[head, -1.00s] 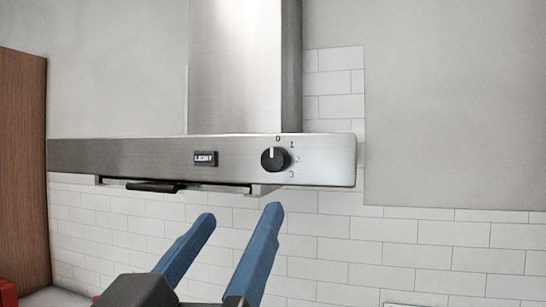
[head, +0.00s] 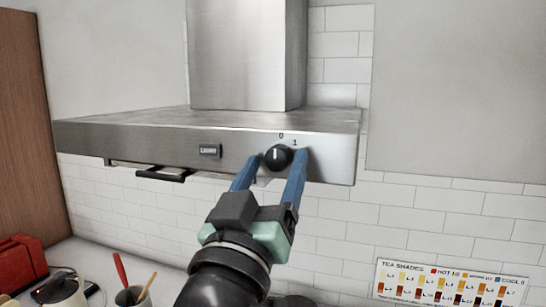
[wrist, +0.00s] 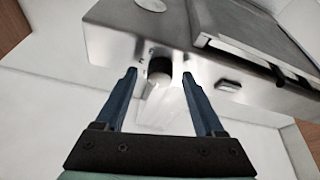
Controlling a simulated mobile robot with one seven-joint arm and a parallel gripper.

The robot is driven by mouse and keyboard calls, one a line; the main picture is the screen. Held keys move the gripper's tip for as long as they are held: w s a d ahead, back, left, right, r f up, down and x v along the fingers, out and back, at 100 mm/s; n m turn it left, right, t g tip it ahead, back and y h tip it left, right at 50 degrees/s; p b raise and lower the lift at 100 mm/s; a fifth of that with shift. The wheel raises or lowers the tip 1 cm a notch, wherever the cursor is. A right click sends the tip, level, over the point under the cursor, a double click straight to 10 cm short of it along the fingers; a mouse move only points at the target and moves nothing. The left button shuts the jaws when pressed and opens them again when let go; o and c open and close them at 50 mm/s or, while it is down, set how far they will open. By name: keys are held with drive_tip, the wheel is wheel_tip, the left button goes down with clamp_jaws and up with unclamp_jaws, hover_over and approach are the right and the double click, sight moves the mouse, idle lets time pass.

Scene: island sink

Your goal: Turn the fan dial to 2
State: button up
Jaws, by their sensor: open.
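The fan dial (head: 278,157) is a round black knob with a white pointer line on the front of the steel range hood (head: 130,138). The pointer is up, near the 0 mark; a 1 shows at upper right, and the 2 and 3 marks are hidden by my gripper. My gripper (head: 279,157) is open, its two blue fingers reaching up with one tip on each side of the dial. In the wrist view the dial (wrist: 159,72) lies between the open fingertips (wrist: 158,74). I cannot tell whether the fingers touch it.
A LIGHT button (head: 210,151) is left of the dial. A black handle (head: 163,174) hangs under the hood. A red appliance (head: 22,264), a kettle (head: 62,290) and a utensil cup (head: 132,296) stand on the counter at lower left. A tea shades poster (head: 450,286) is at lower right.

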drive_tip(key=shift+c, duration=0.3)
clamp_jaws()
